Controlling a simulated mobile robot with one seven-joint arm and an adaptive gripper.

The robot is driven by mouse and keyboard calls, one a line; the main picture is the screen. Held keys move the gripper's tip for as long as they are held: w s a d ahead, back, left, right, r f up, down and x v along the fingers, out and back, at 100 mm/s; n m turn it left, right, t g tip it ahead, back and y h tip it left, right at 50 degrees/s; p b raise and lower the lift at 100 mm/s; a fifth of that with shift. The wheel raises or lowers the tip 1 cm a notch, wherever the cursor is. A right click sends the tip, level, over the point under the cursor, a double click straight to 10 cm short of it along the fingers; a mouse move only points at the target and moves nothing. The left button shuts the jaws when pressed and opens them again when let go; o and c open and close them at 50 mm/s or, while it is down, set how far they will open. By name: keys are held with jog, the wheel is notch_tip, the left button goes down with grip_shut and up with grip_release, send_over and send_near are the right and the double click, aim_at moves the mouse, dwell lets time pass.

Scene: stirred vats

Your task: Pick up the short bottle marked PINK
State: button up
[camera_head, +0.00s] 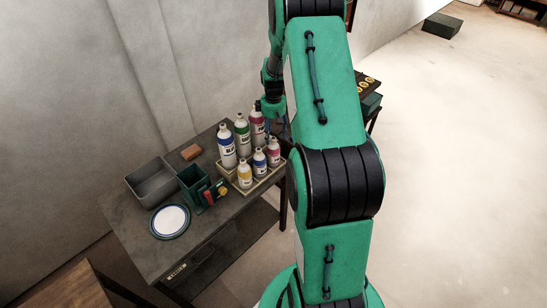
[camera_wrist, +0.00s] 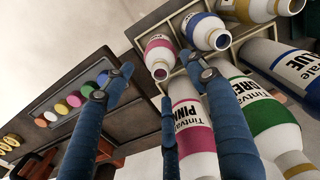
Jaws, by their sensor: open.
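My gripper (camera_head: 273,108) is above the back right of the tray. In the wrist view its blue fingers (camera_wrist: 158,84) are spread open with nothing held. The short pink bottle's lettering is too small to read.
A grey bin (camera_head: 151,186), a green box (camera_head: 190,186) and a plate (camera_head: 170,221) are left on the table.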

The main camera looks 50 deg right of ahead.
aim_at(273, 137)
jog(key=shift+f+b, duration=0.3)
jog(key=shift+f, duration=2.15)
jog(key=shift+f, duration=0.1)
jog(key=shift+f+b, duration=0.7)
jog(key=shift+f, duration=1.8)
jog(key=c, duration=1.3)
jog(key=shift+o, duration=0.2)
jog(key=shift+r, duration=0.1)
